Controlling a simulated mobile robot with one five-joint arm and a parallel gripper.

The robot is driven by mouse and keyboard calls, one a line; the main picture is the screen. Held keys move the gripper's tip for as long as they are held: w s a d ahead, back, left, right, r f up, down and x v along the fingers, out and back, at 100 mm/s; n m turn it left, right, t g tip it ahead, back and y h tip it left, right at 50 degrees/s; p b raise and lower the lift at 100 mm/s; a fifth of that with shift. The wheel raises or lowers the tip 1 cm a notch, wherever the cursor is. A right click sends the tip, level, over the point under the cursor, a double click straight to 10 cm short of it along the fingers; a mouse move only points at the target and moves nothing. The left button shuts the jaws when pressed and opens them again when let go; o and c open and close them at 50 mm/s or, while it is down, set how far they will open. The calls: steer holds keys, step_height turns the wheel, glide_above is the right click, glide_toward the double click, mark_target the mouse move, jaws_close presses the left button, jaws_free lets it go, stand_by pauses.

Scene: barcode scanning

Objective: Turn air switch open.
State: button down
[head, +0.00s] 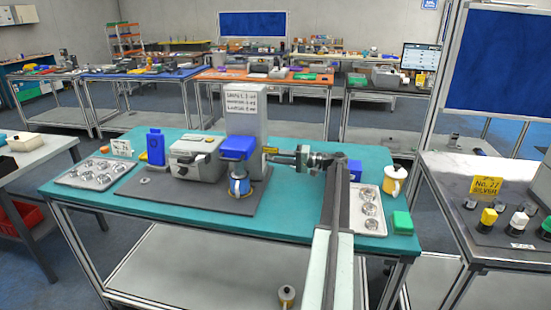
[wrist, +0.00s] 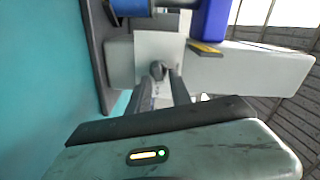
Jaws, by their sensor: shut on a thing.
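The air switch (wrist: 157,68) is a small dark knob on a light plate on the side of the grey machine (head: 246,115). In the wrist view my gripper (wrist: 158,82) has its two grey fingers on either side of the knob, shut on it. In the head view my gripper (head: 272,154) reaches in from the right beside the machine's blue head (head: 239,147). The switch itself is hidden or too small to make out there, and its exact turn angle is hard to tell.
The machine stands on a dark mat (head: 165,192) on a teal table (head: 290,222). A grey box (head: 195,155) and blue bottle (head: 155,147) stand to its left.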

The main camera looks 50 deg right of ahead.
steer(key=shift+s+f+m, duration=0.1)
steer(key=shift+f+m, duration=0.15)
steer(key=shift+m, duration=1.25)
steer(key=c, duration=1.5)
jaws_free()
steer(key=v, duration=0.8)
